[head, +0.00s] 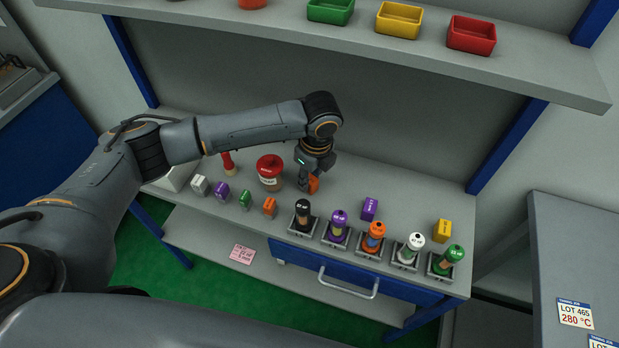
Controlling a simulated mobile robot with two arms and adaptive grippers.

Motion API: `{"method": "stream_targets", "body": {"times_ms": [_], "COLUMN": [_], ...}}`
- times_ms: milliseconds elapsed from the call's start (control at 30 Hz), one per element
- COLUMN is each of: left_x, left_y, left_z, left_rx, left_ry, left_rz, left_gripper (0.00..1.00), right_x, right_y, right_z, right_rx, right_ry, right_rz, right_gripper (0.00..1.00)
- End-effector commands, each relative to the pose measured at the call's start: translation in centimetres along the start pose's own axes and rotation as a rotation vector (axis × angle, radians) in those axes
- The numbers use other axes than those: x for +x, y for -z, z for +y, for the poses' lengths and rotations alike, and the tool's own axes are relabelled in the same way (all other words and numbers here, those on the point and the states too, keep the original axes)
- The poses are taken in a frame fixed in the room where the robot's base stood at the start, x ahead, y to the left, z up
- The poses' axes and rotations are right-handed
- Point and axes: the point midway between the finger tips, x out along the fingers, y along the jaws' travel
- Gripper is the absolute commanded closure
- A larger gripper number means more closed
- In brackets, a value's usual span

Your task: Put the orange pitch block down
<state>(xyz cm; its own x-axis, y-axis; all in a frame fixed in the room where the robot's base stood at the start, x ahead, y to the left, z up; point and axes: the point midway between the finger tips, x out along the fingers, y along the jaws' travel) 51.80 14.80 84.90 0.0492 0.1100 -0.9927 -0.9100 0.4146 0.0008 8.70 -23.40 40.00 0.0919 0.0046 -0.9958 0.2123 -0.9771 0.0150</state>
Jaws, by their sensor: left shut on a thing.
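My left gripper (307,184) is over the bench, behind the row of small blocks, pointing down. I cannot tell whether the held block touches the bench top. Another small orange block (270,207) stands at the front edge of the bench, to the left. My right gripper is not in view.
A red-topped jar (270,170) stands left of the gripper. White, purple and green blocks (245,200) line the front left. Several bottles on stands (374,237) fill the front right. A purple block (370,208) and a yellow block (443,231) stand behind them. A shelf (330,35) hangs above.

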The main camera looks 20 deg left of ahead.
Motion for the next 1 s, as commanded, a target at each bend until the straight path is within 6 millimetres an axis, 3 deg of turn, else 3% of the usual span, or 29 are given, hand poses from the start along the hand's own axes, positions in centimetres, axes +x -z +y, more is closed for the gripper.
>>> {"method": "stream_targets", "body": {"times_ms": [267, 533, 800, 1000], "left_x": [-3.3, -9.7, -12.1, -13.5], "left_y": [-0.3, 2.5, 5.8, 7.2], "left_z": [0.0, 3.9, 7.8, 9.6], "left_rx": [0.0, 0.004, 0.004, 0.002], "left_ry": [0.005, 0.007, 0.004, 0.004], "left_rz": [0.001, 0.0, 0.002, 0.0], "left_gripper": [1.0, 1.0, 1.0, 1.0], "right_x": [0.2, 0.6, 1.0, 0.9], "right_y": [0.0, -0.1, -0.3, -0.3], "right_z": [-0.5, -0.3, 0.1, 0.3], "right_rx": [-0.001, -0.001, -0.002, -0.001], "right_ry": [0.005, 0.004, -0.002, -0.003], "right_rz": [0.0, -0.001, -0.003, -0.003], "right_gripper": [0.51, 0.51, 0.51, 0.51]}}
